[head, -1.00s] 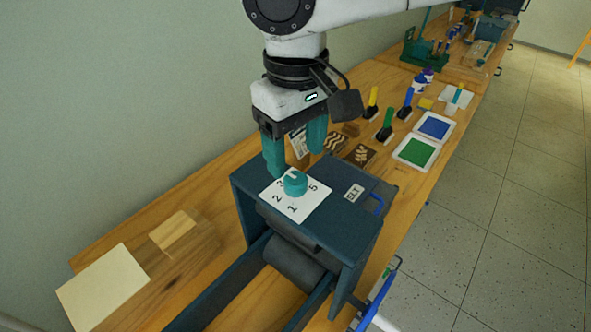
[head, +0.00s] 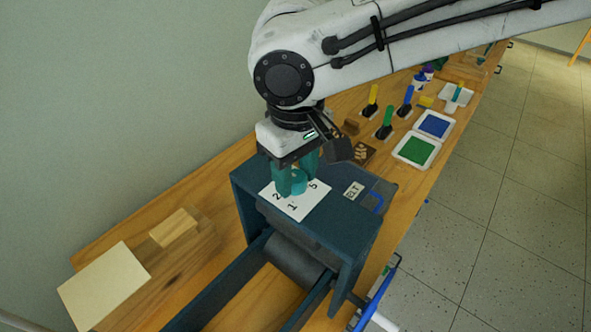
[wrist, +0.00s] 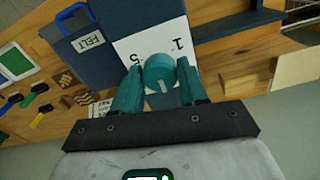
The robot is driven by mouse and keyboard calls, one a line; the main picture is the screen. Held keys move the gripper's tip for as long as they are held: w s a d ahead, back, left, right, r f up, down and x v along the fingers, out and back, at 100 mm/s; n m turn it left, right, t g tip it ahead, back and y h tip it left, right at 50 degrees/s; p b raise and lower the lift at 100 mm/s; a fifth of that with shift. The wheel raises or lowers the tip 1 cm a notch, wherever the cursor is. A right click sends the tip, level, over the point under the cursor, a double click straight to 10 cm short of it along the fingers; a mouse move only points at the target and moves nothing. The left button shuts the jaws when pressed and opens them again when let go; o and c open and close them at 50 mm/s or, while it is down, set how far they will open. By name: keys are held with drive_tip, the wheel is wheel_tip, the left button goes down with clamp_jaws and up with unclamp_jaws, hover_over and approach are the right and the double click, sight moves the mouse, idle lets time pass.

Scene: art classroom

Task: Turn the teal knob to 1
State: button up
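The teal knob (head: 299,181) stands on a white number card (head: 295,207) on top of a dark blue press-like machine (head: 345,215). The digits 1, 2 and 5 show on the card in the head view; others are hidden behind my gripper. In the wrist view the knob (wrist: 158,70) has a pale pointer line directed toward my gripper's palm, away from the 1. My gripper (head: 298,180) has come down over the knob, with one teal finger on each side. In the wrist view narrow gaps seem to show between the fingers (wrist: 159,72) and the knob, so it looks open.
A FELT label (head: 354,192) and a blue handle (head: 377,204) are on the machine's right side. Green (head: 416,152) and blue (head: 434,125) ink pads and several brushes stand behind it. A wooden block (head: 174,228) and pale sheet (head: 103,284) lie at left.

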drive_tip(key=c, duration=0.6)
